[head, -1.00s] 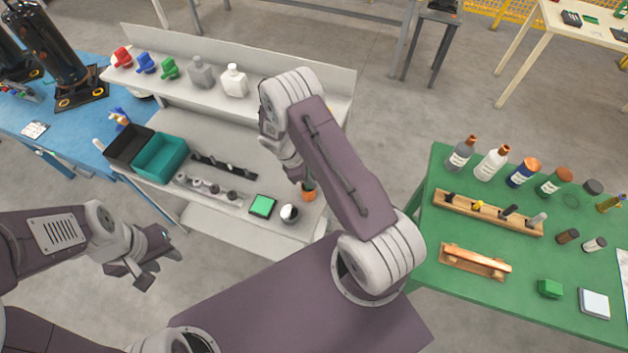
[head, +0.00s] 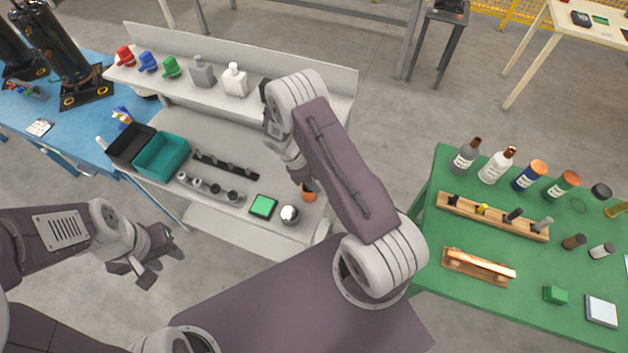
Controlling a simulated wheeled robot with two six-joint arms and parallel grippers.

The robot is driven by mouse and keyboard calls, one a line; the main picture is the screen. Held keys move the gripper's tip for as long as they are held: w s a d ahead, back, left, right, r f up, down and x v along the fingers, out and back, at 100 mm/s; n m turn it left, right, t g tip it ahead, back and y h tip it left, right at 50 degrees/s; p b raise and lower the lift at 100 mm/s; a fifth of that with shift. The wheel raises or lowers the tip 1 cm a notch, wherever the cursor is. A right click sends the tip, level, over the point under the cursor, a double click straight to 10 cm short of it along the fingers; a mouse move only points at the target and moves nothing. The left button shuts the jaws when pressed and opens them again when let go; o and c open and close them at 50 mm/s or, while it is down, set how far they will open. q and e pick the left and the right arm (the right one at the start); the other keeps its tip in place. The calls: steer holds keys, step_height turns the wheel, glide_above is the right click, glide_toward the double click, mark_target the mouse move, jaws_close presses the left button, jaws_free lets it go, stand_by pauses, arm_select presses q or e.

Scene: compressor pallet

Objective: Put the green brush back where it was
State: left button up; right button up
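I cannot make out a green brush for certain. An orange cup-like object (head: 309,195) stands on the grey bench (head: 235,222), near its right end. My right gripper (head: 303,184) is down at this orange object, mostly hidden by my own arm, so its fingers and anything between them cannot be made out. A bright green square pad (head: 263,207) and a round silver-topped object (head: 289,215) are just left of it. My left gripper (head: 160,259) is off the bench's front left, over the floor, its fingers apart and empty.
A black bin (head: 130,146), a teal bin (head: 162,157) and dark racks (head: 226,166) fill the bench's left and middle. Bottles stand on the upper shelf (head: 270,101). The green table (head: 437,236) at right holds bottles, wooden racks and a green block (head: 556,295).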

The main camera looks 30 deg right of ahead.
steer(key=v, duration=0.3)
steer(key=shift+w+a+r+b, duration=0.15)
steer(key=shift+w+r+b, duration=0.1)
steer(key=shift+b, duration=0.15)
steer(key=w+a+b, duration=0.3)
steer(key=w+a, duration=0.2)
steer(key=a, duration=0.5)
steer(key=s+d+r+m+y, duration=0.1)
steer(key=s+r+m+y, duration=0.1)
steer(key=s+r+m, duration=0.45)
steer(key=s+d+r+m+t+y+b, duration=0.1)
steer(key=s+r+m, duration=0.1)
steer(key=s, duration=0.4)
steer(key=s+d+r+m+t+y+b, duration=0.1)
steer(key=s+r+m+t, duration=0.1)
steer(key=s+m, duration=0.2)
steer(key=shift+s+d, duration=0.3)
steer(key=shift+s, duration=0.6)
